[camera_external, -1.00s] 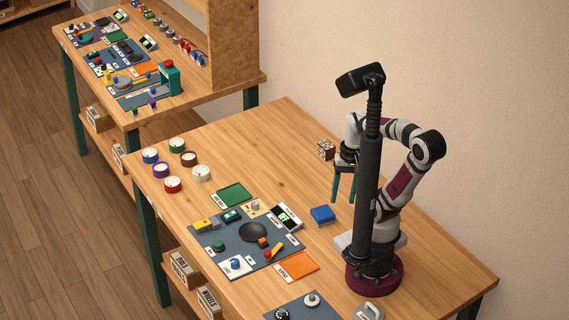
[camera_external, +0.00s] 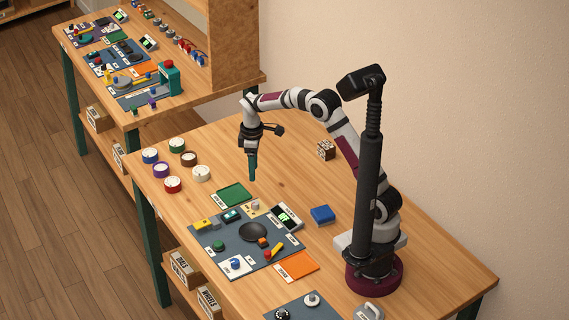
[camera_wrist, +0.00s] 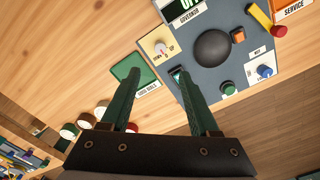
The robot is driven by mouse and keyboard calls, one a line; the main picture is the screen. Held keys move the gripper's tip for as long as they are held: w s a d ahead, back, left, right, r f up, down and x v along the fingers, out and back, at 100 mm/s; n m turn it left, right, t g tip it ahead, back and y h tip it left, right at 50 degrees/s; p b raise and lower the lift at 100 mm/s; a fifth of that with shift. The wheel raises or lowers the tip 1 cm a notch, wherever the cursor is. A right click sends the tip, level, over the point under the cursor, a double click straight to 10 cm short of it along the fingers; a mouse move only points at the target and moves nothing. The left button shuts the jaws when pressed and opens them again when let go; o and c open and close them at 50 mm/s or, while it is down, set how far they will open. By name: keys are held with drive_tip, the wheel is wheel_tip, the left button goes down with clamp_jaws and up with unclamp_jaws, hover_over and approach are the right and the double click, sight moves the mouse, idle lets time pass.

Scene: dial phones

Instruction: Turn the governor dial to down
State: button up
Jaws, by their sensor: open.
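The governor dial (camera_wrist: 160,48) is a small pale knob on a cream plate beside the governor display (camera_wrist: 190,8). In the external view the dial (camera_external: 255,205) sits at the back edge of the grey panel (camera_external: 209,245). Small lettering shows by the knob, but I cannot tell which way it points. My gripper (camera_external: 252,178) is open and empty, fingers pointing down, above the table behind the panel. In the wrist view my gripper (camera_wrist: 156,72) has its two green fingers apart, with the dial just beyond the tips, not touched.
A green tray (camera_external: 234,193) lies beside the dial. The panel also carries a black dome (camera_external: 254,232), a red-and-yellow lever (camera_external: 273,251) and a blue knob (camera_external: 235,263). A blue block (camera_external: 323,214) stands to the right.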

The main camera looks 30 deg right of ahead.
sight(255, 202)
wheel_tip(255, 202, down, 14)
drive_tip(key=shift+r, duration=0.25)
drive_tip(key=shift+c, duration=0.2)
clamp_jaws()
